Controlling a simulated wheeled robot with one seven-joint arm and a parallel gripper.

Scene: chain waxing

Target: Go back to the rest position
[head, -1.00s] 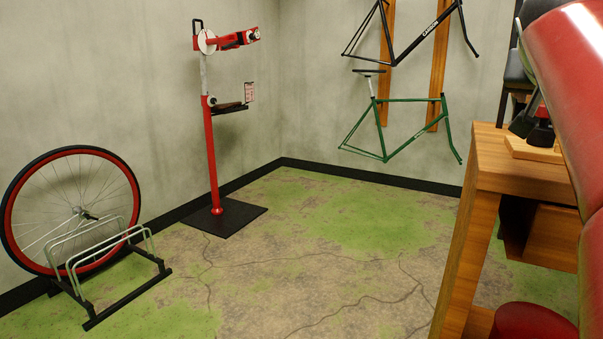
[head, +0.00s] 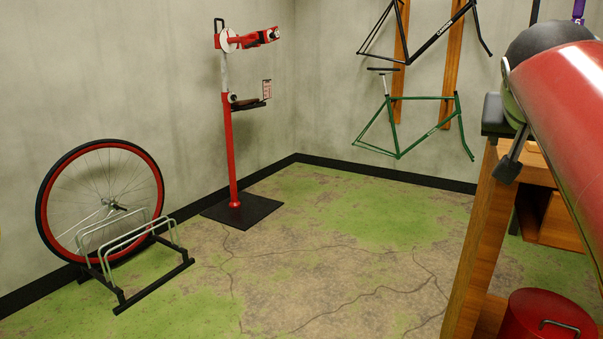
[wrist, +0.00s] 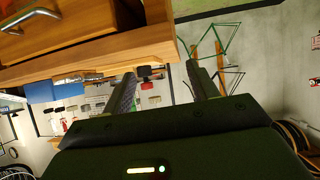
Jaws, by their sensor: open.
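My gripper (wrist: 163,84) is open, with its two dark fingers apart in the wrist view. Nothing is held between them; small black and red items show in the background of the gap. In the head view my red arm comes in from the right, and a dark finger of my gripper (head: 509,160) shows beside the wooden workbench (head: 472,235). The rest of the gripper is hidden there. The bench also shows in the wrist view (wrist: 90,45), upper left and seemingly upside down, with a metal drawer handle.
A red container (head: 545,318) sits low by the bench. A wheel (head: 150,165) stands in a floor rack (head: 150,275) at left. A red repair stand (head: 231,150) is at the back, near a wall-hung green frame (head: 420,98). The middle floor is clear.

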